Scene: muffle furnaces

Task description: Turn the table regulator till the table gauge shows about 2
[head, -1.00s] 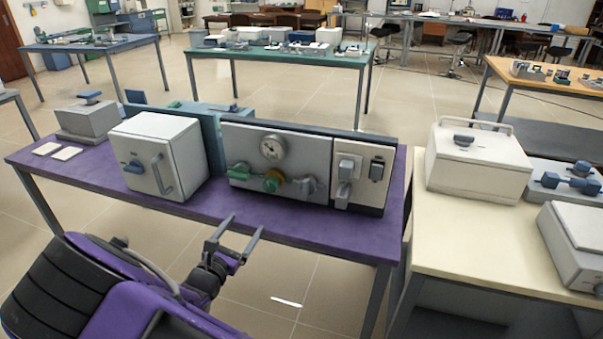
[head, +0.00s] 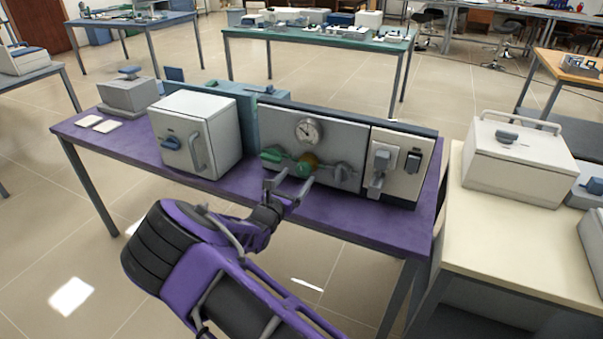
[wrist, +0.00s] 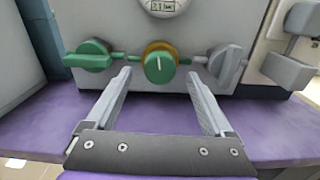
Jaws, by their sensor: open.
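The table regulator is a round knob with a green face and a brass-coloured ring. It sits low on the grey panel, in the head view (head: 307,163) and in the wrist view (wrist: 159,66). A pale mark on its face points about straight up. The table gauge (head: 308,131) is a round dial above it; its needle is too small to read, and only its lower edge (wrist: 163,6) shows in the wrist view. My gripper (head: 291,181) is open and empty, in front of the panel. In the wrist view its fingers (wrist: 158,80) are spread to either side below the regulator, not visibly closed on it.
A green handle (wrist: 92,55) is left of the regulator and a grey knob (wrist: 226,64) is right of it, both close to my fingertips. A white furnace (head: 190,135) stands left on the purple table (head: 110,150). A switch panel (head: 397,165) is at right.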

